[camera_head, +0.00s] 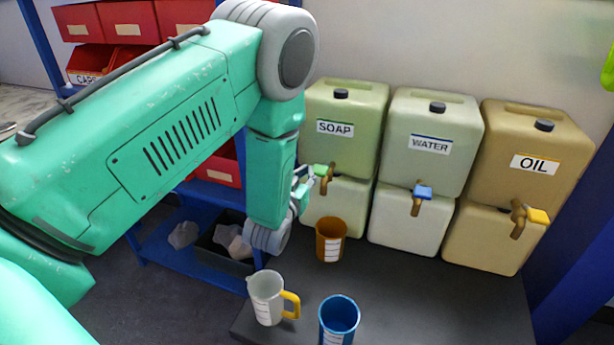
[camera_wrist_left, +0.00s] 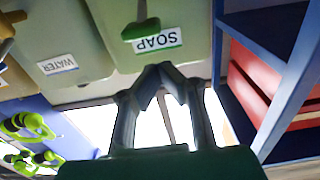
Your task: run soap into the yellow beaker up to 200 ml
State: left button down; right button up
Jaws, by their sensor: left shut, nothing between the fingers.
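The soap container (camera_head: 345,105) is a pale green tank labelled SOAP at the left of the row. Its tap has a green lever (camera_head: 320,170), which also shows upside down in the left wrist view (camera_wrist_left: 140,28). An amber-orange beaker (camera_head: 330,241) with a white scale stands below that tap. A clear beaker (camera_head: 266,299) with a yellow handle stands nearer, to the left. I cannot see a level or a stream of soap. My left gripper (camera_head: 305,182) is shut and empty, just left of the soap tap; contact is unclear. It shows in the left wrist view (camera_wrist_left: 166,68). My right gripper is not in view.
The water container (camera_head: 430,145) and the oil container (camera_head: 525,150) stand to the right. A blue beaker (camera_head: 339,316) stands at the front of the dark table (camera_head: 420,300). A blue rack (camera_head: 165,255) with red bins is at the left, behind my arm. The table's right part is clear.

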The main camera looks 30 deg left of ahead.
pick_arm(q)
jog(key=r+v, duration=0.1)
jog(key=v, duration=0.6)
jog(key=shift+s+d+r, duration=0.15)
jog(key=shift+s, duration=0.2)
jog(key=shift+d, duration=0.1)
